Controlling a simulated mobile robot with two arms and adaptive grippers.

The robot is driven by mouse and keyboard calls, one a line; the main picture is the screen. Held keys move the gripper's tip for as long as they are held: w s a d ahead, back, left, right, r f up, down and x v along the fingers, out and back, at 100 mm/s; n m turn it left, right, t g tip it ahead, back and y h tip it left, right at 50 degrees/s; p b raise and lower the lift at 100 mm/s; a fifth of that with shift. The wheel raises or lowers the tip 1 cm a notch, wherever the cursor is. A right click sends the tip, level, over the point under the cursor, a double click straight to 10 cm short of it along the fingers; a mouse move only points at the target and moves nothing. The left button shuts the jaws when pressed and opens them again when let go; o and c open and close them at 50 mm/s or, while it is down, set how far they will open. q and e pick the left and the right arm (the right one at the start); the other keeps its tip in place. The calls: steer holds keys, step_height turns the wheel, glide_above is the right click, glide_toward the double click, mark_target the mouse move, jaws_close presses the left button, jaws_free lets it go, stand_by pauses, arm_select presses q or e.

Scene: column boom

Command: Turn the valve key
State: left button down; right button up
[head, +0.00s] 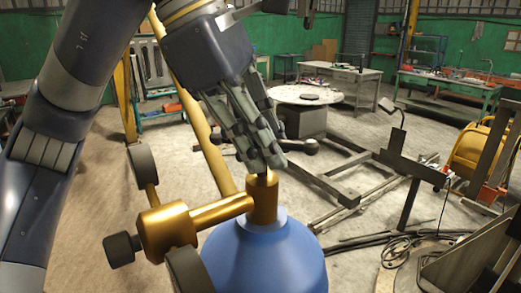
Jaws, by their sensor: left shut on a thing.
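My left gripper (265,158) comes down from the top left, fingers pointing down, shut on the valve key (310,147). The key's dark knobbed end sticks out to the right of the fingers; the rest of it is mostly hidden behind them. The key sits on top of the upright brass valve stem (264,200). The brass valve body (168,228) reaches left from the stem and has a black knob at its left end. The valve stands on a blue rounded cylinder (265,262). My right gripper is not in view.
Two dark round gauges flank the valve body, one above (143,165) and one below (188,270). A dark metal frame (345,180) lies on the floor to the right. A round white table (305,95) and workbenches stand behind. Open concrete floor lies behind the valve.

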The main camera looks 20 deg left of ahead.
arm_select(q)
steer(key=n, duration=0.2)
steer(key=n+t+y+b, duration=0.1)
steer(key=n, duration=0.1)
steer(key=shift+r+n+t, duration=0.15)
steer(key=shift+n+t, duration=0.15)
steer(key=n+y, duration=0.1)
steer(key=n, duration=0.3)
steer(key=shift+w+t+y, duration=0.15)
steer(key=shift+t+y, duration=0.25)
steer(key=shift+n, duration=0.4)
steer(key=c, duration=1.7)
jaws_free()
steer(key=shift+o, duration=0.2)
steer(key=shift+w+a, duration=0.1)
steer(key=shift+r, duration=0.1)
steer(key=v, duration=1.1)
steer(key=shift+r, duration=0.25)
